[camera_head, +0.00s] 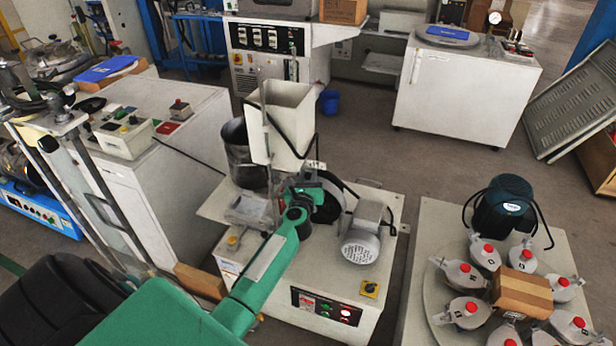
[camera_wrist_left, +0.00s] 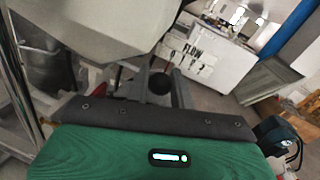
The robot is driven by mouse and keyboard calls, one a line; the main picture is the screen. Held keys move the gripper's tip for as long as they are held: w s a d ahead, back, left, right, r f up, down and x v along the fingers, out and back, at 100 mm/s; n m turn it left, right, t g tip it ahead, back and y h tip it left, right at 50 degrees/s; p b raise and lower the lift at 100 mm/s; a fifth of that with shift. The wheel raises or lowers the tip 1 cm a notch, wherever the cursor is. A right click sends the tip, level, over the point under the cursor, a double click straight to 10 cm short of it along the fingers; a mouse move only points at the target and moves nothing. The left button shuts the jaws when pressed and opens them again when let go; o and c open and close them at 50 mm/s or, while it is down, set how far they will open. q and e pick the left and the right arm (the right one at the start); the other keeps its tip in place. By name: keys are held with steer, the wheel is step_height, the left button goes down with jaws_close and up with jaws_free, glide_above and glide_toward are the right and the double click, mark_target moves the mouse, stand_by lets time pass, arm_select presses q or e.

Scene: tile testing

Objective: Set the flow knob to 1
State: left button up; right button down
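The white hopper (camera_head: 280,122) stands above the abrasion machine (camera_head: 335,262), and its pale underside (camera_wrist_left: 95,25) fills the upper left of the left wrist view. A FLOW label with scale marks (camera_wrist_left: 193,55) shows in that view. A round black knob (camera_wrist_left: 159,83) is below and left of the label, just beyond my gripper's dark front edge. My left gripper (camera_head: 312,194) is at the machine below the hopper; its fingertips are not clear, and whether it touches the knob cannot be told. My right gripper is not in view.
A grey motor (camera_head: 361,246) sits right of my left gripper. A dark metal bucket (camera_head: 243,152) is behind left. A white control cabinet (camera_head: 150,150) stands left. A table with several red-capped jars (camera_head: 466,312) is at front right. Floor is open behind the machine.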

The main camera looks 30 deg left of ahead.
arm_select(q)
jaws_close()
steer(key=shift+w+d, duration=0.15)
steer(key=shift+d, duration=0.45)
steer(key=o, duration=0.8)
jaws_free()
steer(key=shift+c, duration=0.2)
